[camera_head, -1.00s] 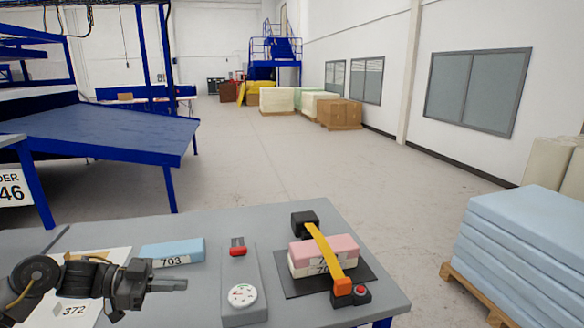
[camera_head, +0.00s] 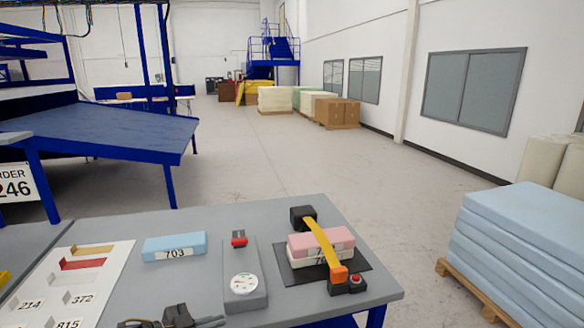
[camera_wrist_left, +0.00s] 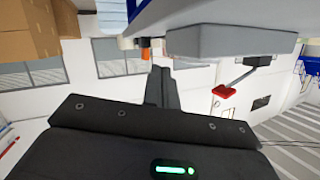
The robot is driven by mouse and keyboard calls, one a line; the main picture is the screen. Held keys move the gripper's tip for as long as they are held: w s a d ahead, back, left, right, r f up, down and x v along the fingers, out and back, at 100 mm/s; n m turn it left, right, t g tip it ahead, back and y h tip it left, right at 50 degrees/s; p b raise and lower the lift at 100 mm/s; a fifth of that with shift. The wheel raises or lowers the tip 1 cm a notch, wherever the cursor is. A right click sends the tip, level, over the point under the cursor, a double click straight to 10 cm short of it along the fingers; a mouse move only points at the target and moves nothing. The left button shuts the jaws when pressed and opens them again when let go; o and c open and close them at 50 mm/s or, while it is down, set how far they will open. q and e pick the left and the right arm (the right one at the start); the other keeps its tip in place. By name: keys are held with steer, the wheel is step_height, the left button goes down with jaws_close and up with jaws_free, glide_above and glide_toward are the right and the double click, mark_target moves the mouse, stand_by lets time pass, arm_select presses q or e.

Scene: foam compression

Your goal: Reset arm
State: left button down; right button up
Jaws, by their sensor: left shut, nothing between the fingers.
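My left gripper (camera_head: 208,321) shows at the bottom edge of the head view, low at the front of the grey table, with most of its arm cut off. Its fingers are together and empty, as the left wrist view (camera_wrist_left: 160,85) also shows. It is apart from the blue foam block marked 703 (camera_head: 175,247) and the gauge unit (camera_head: 243,286). My right gripper is not in view.
A pink block (camera_head: 318,241) lies on a white block under a yellow strap (camera_head: 319,243) on a dark mat. A white board (camera_head: 38,300) with numbered slots lies left. Blue foam sheets (camera_head: 525,240) are stacked on a pallet at right.

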arm_select(q)
steer(key=s+a+f+n+t+y, duration=0.2)
steer(key=s+f+n+y, duration=0.55)
steer(key=s+f, duration=0.3)
steer(key=s+a+f+n+g+y, duration=0.2)
steer(key=s+g, duration=0.2)
steer(key=s, duration=0.6)
steer(key=s+a+f+n+g+y, duration=0.2)
steer(key=s+g, duration=0.1)
steer(key=s, duration=0.8)
step_height(320, 180, down, 28)
steer(key=s+r+g, duration=0.1)
steer(key=s+a+f+g, duration=0.1)
steer(key=s+a+f, duration=0.1)
steer(key=s+f, duration=1.3)
steer(key=shift+s+a+g, duration=0.3)
steer(key=shift+s+a, duration=0.1)
steer(key=shift+s, duration=0.2)
